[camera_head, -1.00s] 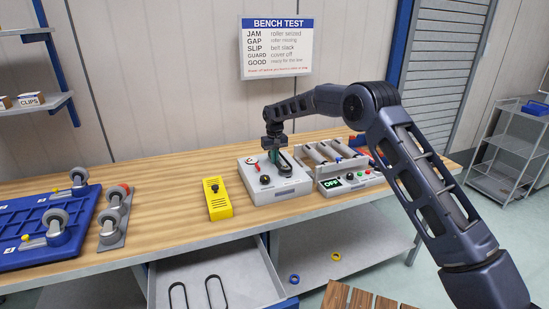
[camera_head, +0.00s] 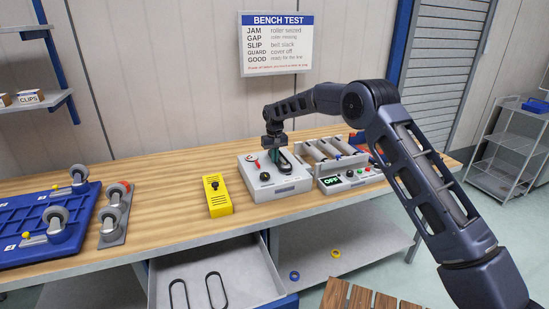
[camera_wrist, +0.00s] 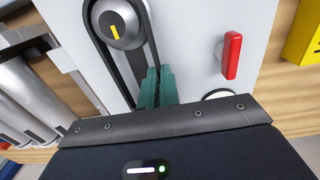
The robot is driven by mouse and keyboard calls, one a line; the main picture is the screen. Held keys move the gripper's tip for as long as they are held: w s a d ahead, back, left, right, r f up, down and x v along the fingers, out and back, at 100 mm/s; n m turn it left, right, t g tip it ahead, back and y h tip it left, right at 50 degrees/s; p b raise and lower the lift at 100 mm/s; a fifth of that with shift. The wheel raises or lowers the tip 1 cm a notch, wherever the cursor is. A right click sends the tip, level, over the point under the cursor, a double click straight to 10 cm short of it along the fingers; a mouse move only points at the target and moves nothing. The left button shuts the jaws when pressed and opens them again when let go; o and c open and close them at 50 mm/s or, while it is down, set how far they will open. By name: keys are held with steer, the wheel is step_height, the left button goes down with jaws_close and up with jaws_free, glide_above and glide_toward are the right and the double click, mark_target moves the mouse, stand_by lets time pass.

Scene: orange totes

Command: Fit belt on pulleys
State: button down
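A white bench unit (camera_head: 290,186) stands on the wooden bench and fills much of the wrist view. A grey pulley with a yellow mark (camera_wrist: 115,27) sits on its top face, and a black belt (camera_wrist: 152,52) loops around it. My gripper (camera_wrist: 158,72) has green fingers close together at the belt's right strand, which runs in between them. In the head view my gripper (camera_head: 275,157) points down over the far part of the unit. The wrist housing hides the belt's far end; no second pulley shows there.
A red lever (camera_wrist: 232,55) stands beside the belt. A dark knob (camera_head: 265,177) is on the unit's front left. A yellow block (camera_head: 219,196) is to the left; a roller stand (camera_head: 328,152) and OFF panel (camera_head: 331,182) are to the right. Spare belts (camera_head: 216,290) lie in the drawer.

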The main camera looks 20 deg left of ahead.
steer(key=shift+f, duration=0.1)
steer(key=c, duration=1.6)
jaws_free()
steer(key=shift+o, duration=0.2)
steer(key=shift+r, duration=3.45)
